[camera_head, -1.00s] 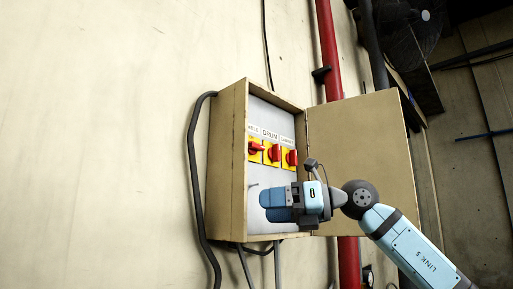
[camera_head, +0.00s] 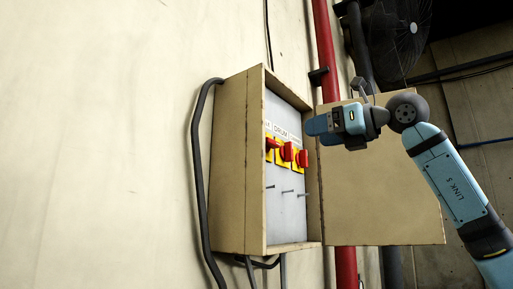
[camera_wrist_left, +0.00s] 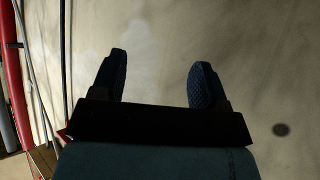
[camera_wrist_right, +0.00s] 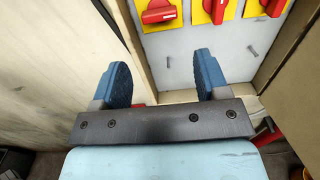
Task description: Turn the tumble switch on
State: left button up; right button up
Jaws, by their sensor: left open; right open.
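In the head view, an open control box (camera_head: 230,165) holds a row of red rotary handles on yellow plates, the middle one (camera_head: 286,151) under the label DRUM. Below them, small metal toggle levers stick out of the grey panel (camera_head: 285,225); one lever (camera_head: 287,191) is in the middle. My right gripper (camera_head: 309,126) is open and empty near the box's upper right opening. In the right wrist view, the box's wooden edge and a lever (camera_wrist_right: 168,62) show between its fingers (camera_wrist_right: 162,60). Another lever (camera_wrist_right: 252,54) is to the right. My left gripper (camera_wrist_left: 160,60) is open and empty.
The box door (camera_head: 375,190) stands open to the right, behind my right arm. A red pipe (camera_head: 328,60) and a fan (camera_head: 395,40) are beyond. A dark cable (camera_head: 198,170) runs along the box's left side. The wall to the left is bare.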

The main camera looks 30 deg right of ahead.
aim_at(275, 142)
jog(key=p+x, duration=0.2)
jog(key=x, duration=0.9)
jog(key=shift+w+a+r, duration=0.1)
jog(key=shift+w+r, duration=0.05)
jog(key=shift+w+a, duration=0.2)
jog(key=shift+w, duration=0.35)
pick_arm(q)
jog(key=shift+s+r, duration=0.55)
jog(key=shift+r, duration=0.15)
pick_arm(e)
jog(key=shift+w+a, duration=0.1)
jog(key=shift+w, duration=0.1)
jog(key=c, duration=0.6)
pick_arm(q)
jog(key=shift+r, duration=0.15)
pick_arm(e)
jog(key=shift+c, duration=0.2)
